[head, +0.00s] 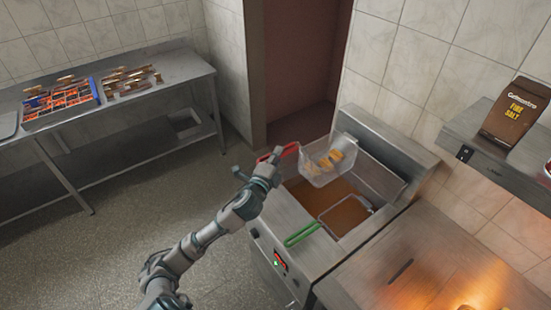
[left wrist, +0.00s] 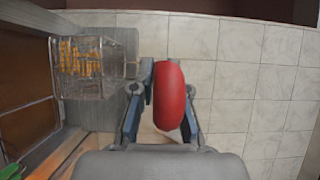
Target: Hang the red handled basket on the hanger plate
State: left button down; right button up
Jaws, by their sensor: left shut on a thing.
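The red-handled basket (head: 324,166) is a wire basket with yellow fries in it. In the head view it is in the air above the back of the fryer's oil vat (head: 325,205). My left gripper (head: 266,165) is shut on its red handle (head: 284,151). In the left wrist view the red handle (left wrist: 170,97) sits between the two fingers of the left gripper (left wrist: 167,100), and the basket (left wrist: 98,68) shows at upper left. The steel back plate of the fryer (head: 375,140) rises behind the vat; whether the basket touches it I cannot tell. My right gripper is not in view.
A second basket with a green handle (head: 303,234) sits in the vat's front right part. A steel table (head: 165,92) with trays of food stands at the left. A shelf with a brown salt bag (head: 515,112) and a glowing grill (head: 450,270) are at the right.

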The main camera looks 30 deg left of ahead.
pick_arm(q)
jog(key=shift+w+d+f+b, duration=0.35)
jog(key=shift+w+d, duration=0.5)
notch_tip(320, 180, down, 3)
jog(key=shift+d+b, duration=0.1)
jog(key=shift+b, duration=0.7)
jog(key=c, duration=1.1)
grip_release()
jog(key=shift+a+f, duration=0.1)
jog(key=shift+a, duration=0.2)
jog(key=s+d, duration=0.1)
jog(key=s, duration=1)
jog(key=shift+s+d+f, duration=0.25)
jog(key=shift+s+d, duration=0.15)
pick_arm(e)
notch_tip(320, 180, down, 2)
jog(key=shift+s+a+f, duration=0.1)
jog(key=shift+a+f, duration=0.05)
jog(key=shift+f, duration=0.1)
